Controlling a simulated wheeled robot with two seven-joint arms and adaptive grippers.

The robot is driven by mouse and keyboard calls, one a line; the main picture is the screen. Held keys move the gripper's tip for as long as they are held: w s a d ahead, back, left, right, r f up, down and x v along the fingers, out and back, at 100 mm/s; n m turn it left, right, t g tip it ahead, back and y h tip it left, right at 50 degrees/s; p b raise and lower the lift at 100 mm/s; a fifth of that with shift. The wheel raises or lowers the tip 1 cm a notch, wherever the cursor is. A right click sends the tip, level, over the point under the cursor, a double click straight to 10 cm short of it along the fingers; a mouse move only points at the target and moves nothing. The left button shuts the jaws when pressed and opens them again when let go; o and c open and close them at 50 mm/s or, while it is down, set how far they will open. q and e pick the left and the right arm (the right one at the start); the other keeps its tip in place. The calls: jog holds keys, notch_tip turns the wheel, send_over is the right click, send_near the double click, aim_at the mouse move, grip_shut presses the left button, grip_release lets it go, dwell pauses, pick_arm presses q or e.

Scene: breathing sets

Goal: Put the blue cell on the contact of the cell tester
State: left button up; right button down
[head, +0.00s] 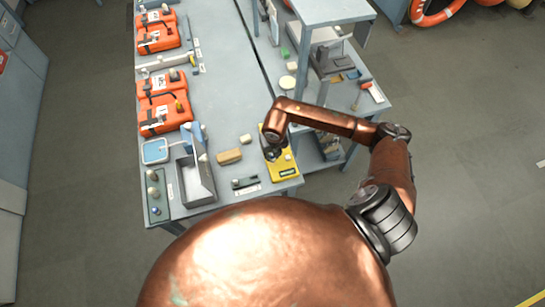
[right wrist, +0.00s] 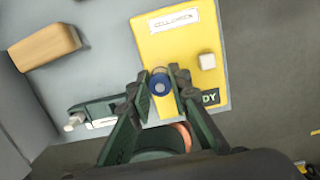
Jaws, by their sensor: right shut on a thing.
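The cell tester is a yellow box (head: 284,176) at the near right corner of the bench. It fills the upper middle of the right wrist view (right wrist: 180,42), with a dark label ending in "DY" and a small pale block on top. My right gripper (head: 274,150) is over the tester. In the right wrist view its fingertips (right wrist: 158,86) are shut on the blue cell (right wrist: 160,82), seen end-on with a pale round centre. The cell hides the tester surface under it, so I cannot tell whether it touches the contact. My left gripper is not in view.
A wooden block (head: 229,156) and a small dark holder (head: 244,182) lie left of the tester. A grey open box (head: 190,186) and a green tray (head: 158,214) with several round-topped pieces stand farther left. Orange cases (head: 162,113) line the bench's left side.

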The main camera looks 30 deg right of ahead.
notch_tip(320, 180, down, 2)
jog(key=shift+f, duration=0.1)
jog(key=shift+f, duration=0.2)
jog(key=c, duration=1.8)
grip_release()
jog(key=shift+r, duration=0.15)
jog(key=shift+r, duration=0.25)
notch_tip(320, 180, up, 12)
jog(key=s+b, duration=0.1)
jog(key=shift+s+a+f, duration=0.2)
jog(key=shift+s+a, duration=0.05)
jog(key=shift+s, duration=0.05)
